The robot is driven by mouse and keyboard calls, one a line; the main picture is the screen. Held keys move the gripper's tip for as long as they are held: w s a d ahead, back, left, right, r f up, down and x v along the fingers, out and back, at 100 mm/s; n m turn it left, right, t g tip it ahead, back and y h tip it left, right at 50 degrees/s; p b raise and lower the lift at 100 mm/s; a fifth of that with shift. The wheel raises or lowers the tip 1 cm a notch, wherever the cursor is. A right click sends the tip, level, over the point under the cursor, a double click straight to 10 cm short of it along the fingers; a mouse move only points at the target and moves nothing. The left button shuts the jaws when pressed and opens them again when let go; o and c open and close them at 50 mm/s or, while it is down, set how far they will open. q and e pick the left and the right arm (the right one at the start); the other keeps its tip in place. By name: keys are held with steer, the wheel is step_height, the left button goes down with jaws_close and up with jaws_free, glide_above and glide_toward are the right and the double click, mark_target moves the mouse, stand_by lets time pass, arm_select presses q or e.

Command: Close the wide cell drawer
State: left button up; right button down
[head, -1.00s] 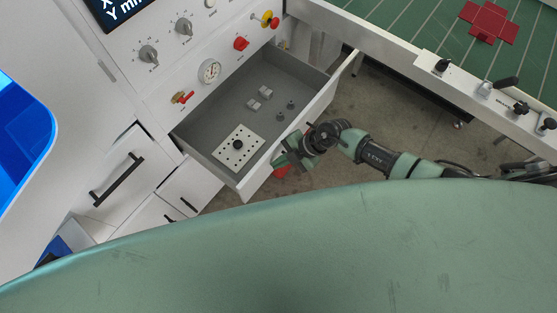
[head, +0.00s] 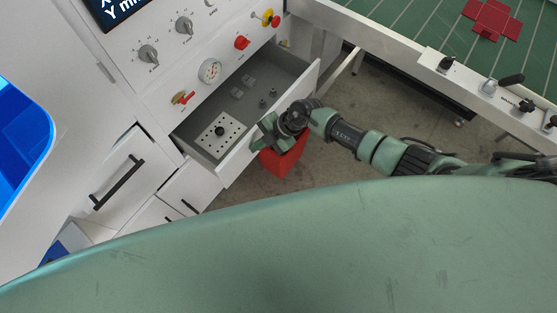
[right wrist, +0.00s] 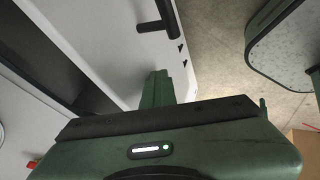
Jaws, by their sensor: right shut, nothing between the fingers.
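The wide drawer is partly open from the white machine cabinet. Its white front panel (head: 300,97) and grey interior (head: 262,77) show in the head view. A perforated plate with a black knob (head: 219,135) and several small fittings lie inside. My right gripper (head: 262,132) is shut and empty at the outer face of the drawer front, and seems to touch it. In the right wrist view, the shut fingers (right wrist: 157,88) are against or very close to the white front, with a black bar handle (right wrist: 158,22) nearby. My left gripper is not in view.
A red object (head: 284,158) is below my right gripper. A closed cabinet door with a black handle (head: 118,181) is left of the drawer. A green-topped table (head: 420,35) stands at the right. Bare floor (head: 375,105) lies between.

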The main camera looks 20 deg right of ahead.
steer(key=w+a+b, duration=0.1)
steer(key=w, duration=0.1)
steer(key=w+a+b, duration=0.1)
steer(key=w+a, duration=0.1)
steer(key=w+a+b, duration=0.1)
steer(key=w+a, duration=0.1)
steer(key=shift+w+f, duration=0.25)
steer(key=shift+f, duration=0.1)
steer(key=w+a+b, duration=0.4)
steer(key=w+b, duration=0.1)
steer(key=w+a+b, duration=0.2)
steer(key=b, duration=0.1)
steer(key=shift+w, duration=0.25)
steer(key=shift+w+a+r+b, duration=0.25)
steer(key=shift+w+b, duration=0.15)
steer(key=shift+b, duration=0.1)
steer(key=shift+w+r, duration=0.1)
steer(key=shift+r, duration=0.15)
steer(key=shift+a, duration=0.1)
steer(key=shift+r, duration=0.1)
